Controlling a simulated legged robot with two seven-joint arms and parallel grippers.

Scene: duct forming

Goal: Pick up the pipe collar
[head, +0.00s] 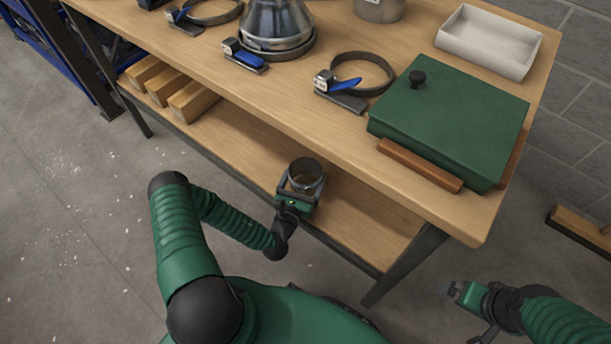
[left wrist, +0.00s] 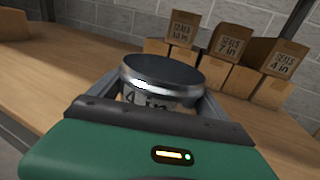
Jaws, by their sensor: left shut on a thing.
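The pipe collar (head: 306,172) is a short grey metal ring, held upright with its round opening facing up. In the left wrist view the collar (left wrist: 160,78) has a shiny rim and a label that reads "4 in". My left gripper (head: 301,184) is shut on it, with one finger along each side. It is over the front of the table's lower shelf; I cannot tell whether the collar touches the wood. My right gripper (head: 462,291) is at the lower right, away from the table; its jaws are too small to read.
The wooden table (head: 250,95) holds ring clamps with blue levers (head: 355,78), a metal cone (head: 278,22), a green case (head: 450,120) and a white tray (head: 490,40). Wooden blocks (head: 165,85) fill the shelf's left end. Cardboard seal boxes (left wrist: 225,45) stand behind the collar.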

